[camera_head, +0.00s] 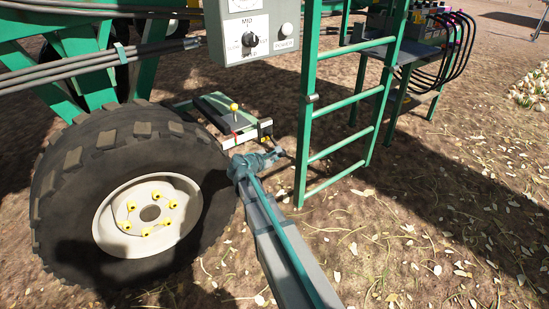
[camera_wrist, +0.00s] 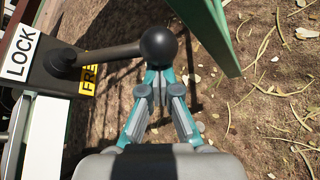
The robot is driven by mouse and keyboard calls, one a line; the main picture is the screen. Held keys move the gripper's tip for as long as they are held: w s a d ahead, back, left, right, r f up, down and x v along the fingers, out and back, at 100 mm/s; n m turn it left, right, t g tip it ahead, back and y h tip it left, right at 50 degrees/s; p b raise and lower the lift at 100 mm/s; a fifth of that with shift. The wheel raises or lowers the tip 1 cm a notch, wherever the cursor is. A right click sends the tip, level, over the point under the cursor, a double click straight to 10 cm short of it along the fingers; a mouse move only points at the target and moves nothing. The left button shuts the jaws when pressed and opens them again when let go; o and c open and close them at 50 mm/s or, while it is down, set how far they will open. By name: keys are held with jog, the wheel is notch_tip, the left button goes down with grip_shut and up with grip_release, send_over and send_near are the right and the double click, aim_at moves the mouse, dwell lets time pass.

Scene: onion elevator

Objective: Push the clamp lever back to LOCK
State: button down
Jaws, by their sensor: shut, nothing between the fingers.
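The clamp lever (camera_wrist: 112,52) is a black rod with a round black knob (camera_wrist: 158,45) in the wrist view. It runs from a dark pivot at the left out to the right. A white LOCK label (camera_wrist: 20,52) lies left of the pivot and a yellow FREE label (camera_wrist: 88,80) lies just below the rod, partly covered. My gripper (camera_wrist: 160,82) is shut and empty, its fingertips just below the knob in the picture. I cannot tell whether they touch it. In the head view my gripper (camera_head: 278,153) is beside the clamp end of the frame, where the lever is too small to make out.
A large tyre (camera_head: 60,190) stands left of my arm. A green ladder (camera_head: 302,140) rises close to the right of my gripper. A control box (camera_head: 252,35) hangs above. A yellow-knobbed rod (camera_head: 234,107) stands on the frame behind. Open soil lies at the lower right.

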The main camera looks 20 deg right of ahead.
notch_tip(320, 180, up, 9)
jog(key=s+n+g+p, duration=0.1)
jog(key=n+g+p, duration=0.4)
jog(key=p, duration=2.1)
jog(key=shift+s+d+r+h, duration=0.15)
jog(key=shift+s+d+h, duration=0.05)
jog(key=shift+s+h, duration=0.1)
jog(key=shift+w+r, duration=0.15)
jog(key=shift+w, duration=0.05)
notch_tip(320, 180, down, 5)
jog(key=s, duration=0.1)
jog(key=b+v, duration=0.1)
jog(key=v, duration=1)
jog(key=shift+w+r+g, duration=0.15)
jog(key=shift+w+g, duration=0.05)
jog(key=shift+g, duration=0.1)
jog(key=shift+d, duration=0.1)
